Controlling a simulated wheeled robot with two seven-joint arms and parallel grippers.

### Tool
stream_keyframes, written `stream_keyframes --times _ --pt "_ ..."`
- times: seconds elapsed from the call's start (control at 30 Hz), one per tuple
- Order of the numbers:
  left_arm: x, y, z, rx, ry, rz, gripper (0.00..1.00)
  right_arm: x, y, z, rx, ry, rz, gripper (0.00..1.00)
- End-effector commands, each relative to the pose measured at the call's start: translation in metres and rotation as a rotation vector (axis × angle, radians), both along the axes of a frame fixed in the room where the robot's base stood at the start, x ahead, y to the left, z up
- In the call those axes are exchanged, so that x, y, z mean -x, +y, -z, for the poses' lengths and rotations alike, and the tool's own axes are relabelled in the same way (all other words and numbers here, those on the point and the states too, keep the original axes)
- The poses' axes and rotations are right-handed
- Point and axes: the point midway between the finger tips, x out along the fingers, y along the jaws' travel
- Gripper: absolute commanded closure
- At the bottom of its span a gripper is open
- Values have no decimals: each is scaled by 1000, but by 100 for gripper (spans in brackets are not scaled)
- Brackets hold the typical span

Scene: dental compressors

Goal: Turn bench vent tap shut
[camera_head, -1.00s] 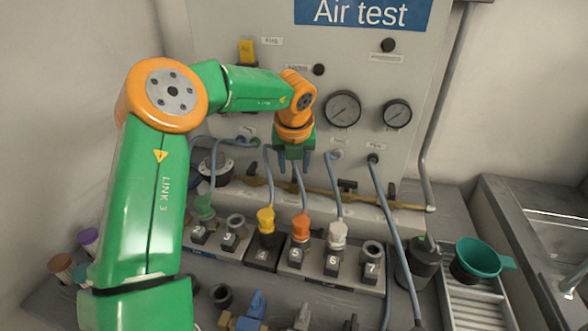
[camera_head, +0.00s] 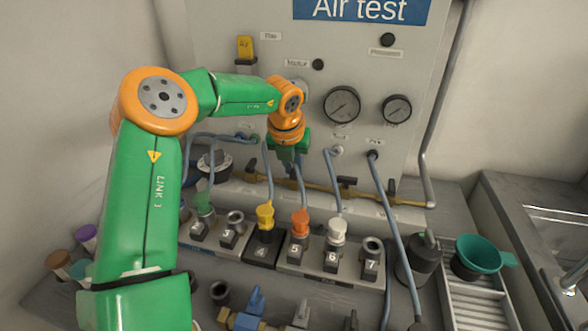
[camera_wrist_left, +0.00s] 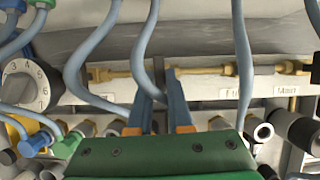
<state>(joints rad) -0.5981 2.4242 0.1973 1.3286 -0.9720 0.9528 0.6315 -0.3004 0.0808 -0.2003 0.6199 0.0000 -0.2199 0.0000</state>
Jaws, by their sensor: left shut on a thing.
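My left gripper (camera_head: 287,168) points down at the brass pipe (camera_head: 317,186) along the back of the bench, below the Air test panel. In the left wrist view its two blue-grey fingers (camera_wrist_left: 160,88) are close together at the pipe (camera_wrist_left: 205,71), with a grey-blue hose crossing there. Another black tap handle (camera_head: 347,182) on the pipe shows to the right. My right gripper is not in view.
Grey-blue hoses (camera_head: 393,235) hang close around the gripper. Numbered sockets with a yellow (camera_head: 265,217), an orange (camera_head: 300,222) and a white plug (camera_head: 337,231) stand in front. Gauges (camera_head: 342,104) are on the panel. A teal funnel (camera_head: 480,254) is at right.

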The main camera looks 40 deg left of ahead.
Motion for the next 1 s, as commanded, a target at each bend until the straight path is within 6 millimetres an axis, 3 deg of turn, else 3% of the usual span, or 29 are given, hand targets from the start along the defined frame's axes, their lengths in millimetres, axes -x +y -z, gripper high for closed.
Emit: stream_keyframes --times 0.33,0.37,0.47,0.77,1.0 --pt "0 0 -1 -2 -1 55 100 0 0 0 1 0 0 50" --pt "0 0 -1 -2 -1 55 77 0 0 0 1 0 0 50" --pt "0 0 -1 -2 -1 54 52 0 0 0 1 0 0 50" --pt "1 0 -3 -1 -2 53 52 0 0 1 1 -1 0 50" --pt "16 -9 -46 -2 -6 54 52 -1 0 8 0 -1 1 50"
